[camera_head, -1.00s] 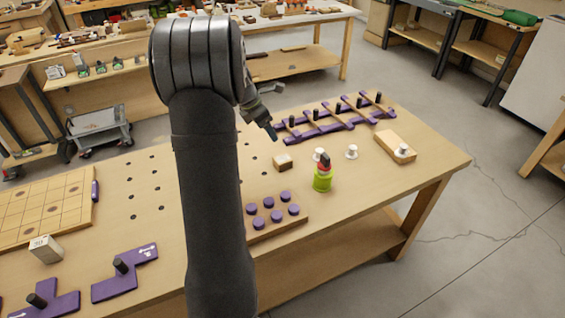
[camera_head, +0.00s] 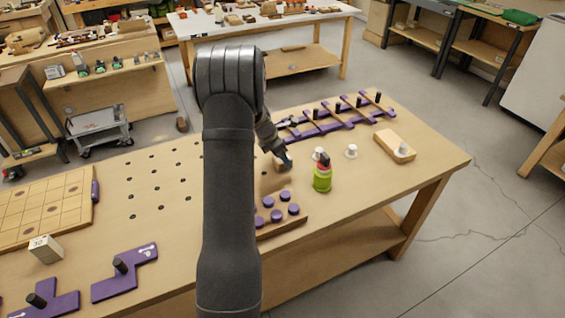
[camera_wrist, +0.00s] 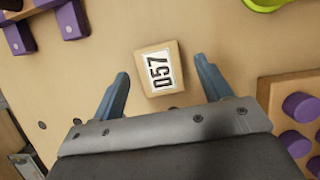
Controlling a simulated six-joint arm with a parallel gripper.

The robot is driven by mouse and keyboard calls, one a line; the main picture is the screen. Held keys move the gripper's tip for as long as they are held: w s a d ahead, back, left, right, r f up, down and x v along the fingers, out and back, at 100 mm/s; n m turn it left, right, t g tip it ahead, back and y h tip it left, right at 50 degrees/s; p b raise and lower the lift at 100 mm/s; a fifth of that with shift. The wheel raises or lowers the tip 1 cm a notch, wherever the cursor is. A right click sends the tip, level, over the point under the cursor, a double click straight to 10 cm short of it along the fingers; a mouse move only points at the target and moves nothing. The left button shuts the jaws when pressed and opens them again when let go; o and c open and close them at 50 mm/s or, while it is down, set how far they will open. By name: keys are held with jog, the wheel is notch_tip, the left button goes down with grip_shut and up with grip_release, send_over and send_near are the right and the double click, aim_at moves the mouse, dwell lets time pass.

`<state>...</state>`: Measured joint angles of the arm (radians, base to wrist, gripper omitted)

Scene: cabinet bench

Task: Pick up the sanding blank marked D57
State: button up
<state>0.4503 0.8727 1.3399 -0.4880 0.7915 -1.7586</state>
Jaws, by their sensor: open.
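The sanding blank marked D57 (camera_wrist: 149,54) is a small wooden block with a white label reading D57. It lies on the bench top in the wrist view, ahead of my gripper (camera_wrist: 162,72). The two blue fingers are spread apart, one to each side of the block, with visible room on both sides. Nothing is held. In the head view my gripper (camera_head: 285,161) is low over the bench beside the yellow-green bottle, and it largely hides the blank.
A yellow-green bottle with a red top (camera_head: 322,178) stands close on the right. A board with purple knobs (camera_head: 290,223) is just in front, and a purple clamp rack (camera_head: 330,125) behind. Another labelled block (camera_head: 46,249) lies far left. Peg holes leave the bench's middle left clear.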

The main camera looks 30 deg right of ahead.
jog(key=shift+x, duration=1.15)
jog(key=c, duration=1.1)
